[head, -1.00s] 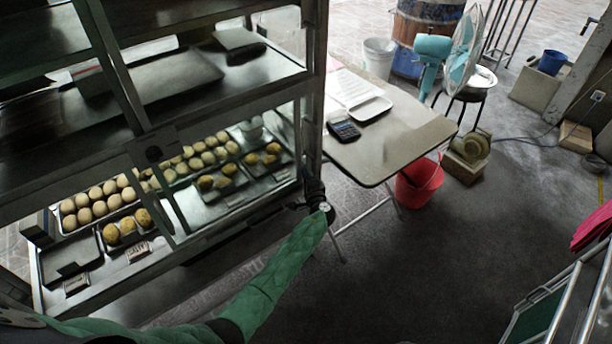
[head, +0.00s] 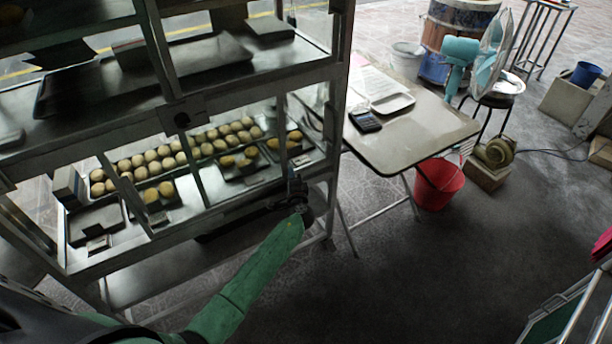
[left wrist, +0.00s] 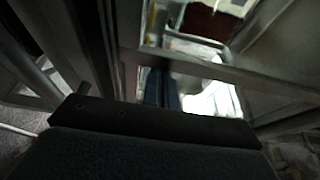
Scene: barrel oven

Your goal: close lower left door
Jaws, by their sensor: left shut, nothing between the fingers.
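The display cabinet (head: 262,82) fills the left half of the head view. Its lower compartment holds trays of buns behind slim dark frame bars. One slanted bar (head: 122,190) crosses the left part and another (head: 192,168) stands near the middle. I cannot tell which bar belongs to the lower left door or how far it is open. My left gripper (head: 297,187) is shut and empty, at the right part of the lower compartment, close to its front edge. In the left wrist view its fingers (left wrist: 162,88) point toward the cabinet frame (left wrist: 215,70); contact cannot be told. My right gripper is out of view.
A folding table (head: 425,130) with a calculator (head: 365,121) stands right of the cabinet. A red bucket (head: 438,183), a teal fan (head: 462,52) and a stool lie beyond. The floor in front of the table is clear.

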